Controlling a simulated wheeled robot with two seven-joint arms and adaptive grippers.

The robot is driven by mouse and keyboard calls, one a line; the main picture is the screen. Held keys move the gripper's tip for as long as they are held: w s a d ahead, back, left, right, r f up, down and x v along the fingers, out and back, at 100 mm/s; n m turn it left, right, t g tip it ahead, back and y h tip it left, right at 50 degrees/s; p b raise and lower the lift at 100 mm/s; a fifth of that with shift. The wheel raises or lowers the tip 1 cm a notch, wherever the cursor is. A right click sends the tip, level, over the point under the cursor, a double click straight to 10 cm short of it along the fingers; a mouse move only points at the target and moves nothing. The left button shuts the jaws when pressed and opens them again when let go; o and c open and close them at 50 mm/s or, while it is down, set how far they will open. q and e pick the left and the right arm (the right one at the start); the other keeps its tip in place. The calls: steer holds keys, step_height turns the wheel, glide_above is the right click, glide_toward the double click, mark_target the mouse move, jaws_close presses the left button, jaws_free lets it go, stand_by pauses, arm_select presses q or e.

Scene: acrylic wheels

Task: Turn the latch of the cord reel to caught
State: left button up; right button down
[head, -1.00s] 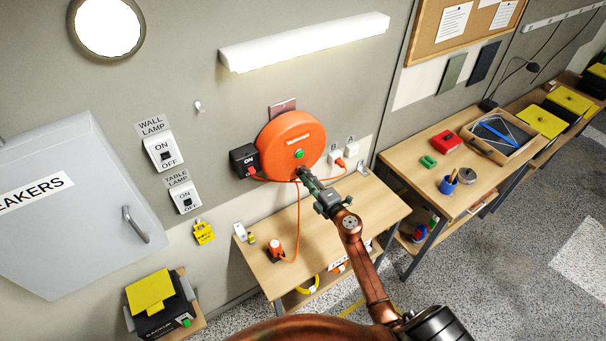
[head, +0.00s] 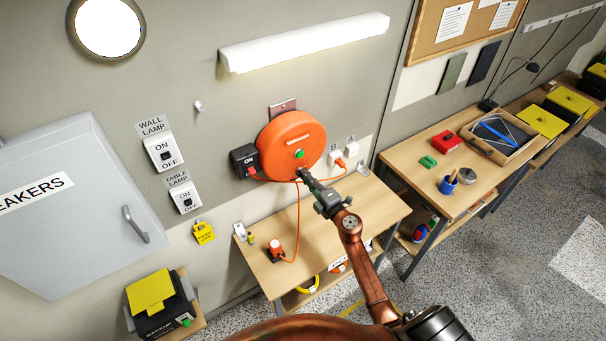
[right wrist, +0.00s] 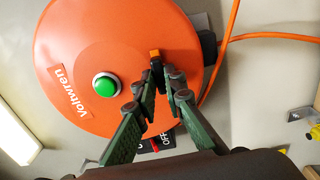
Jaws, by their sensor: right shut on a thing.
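The round orange cord reel (head: 290,139) hangs on the wall and has a green button (head: 299,154) on its face. It also fills much of the right wrist view (right wrist: 85,40), with its button (right wrist: 106,86) left of my fingers. My right gripper (head: 303,175) reaches the reel's lower edge. In the right wrist view my right gripper (right wrist: 160,68) is shut on a small orange tab (right wrist: 155,54), apparently the latch. The fingers partly hide the tab, and I cannot read its setting. My left gripper is not in view.
A black switch box (head: 244,161) marked ON sits left of the reel. An orange cord (head: 298,215) hangs from the reel to a plug on the wooden table (head: 340,235). Wall sockets (head: 343,156) are on the right. A grey cabinet (head: 85,220) stands at left.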

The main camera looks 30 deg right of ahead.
steer(key=m+p, duration=0.3)
steer(key=m, duration=0.1)
steer(key=shift+m, duration=0.3)
steer(key=shift+p, duration=0.3)
steer(key=m+p, duration=0.3)
steer(key=m, duration=0.1)
steer(key=shift+f+m+p, duration=0.1)
steer(key=shift+m+p, duration=0.2)
stand_by(0.5)
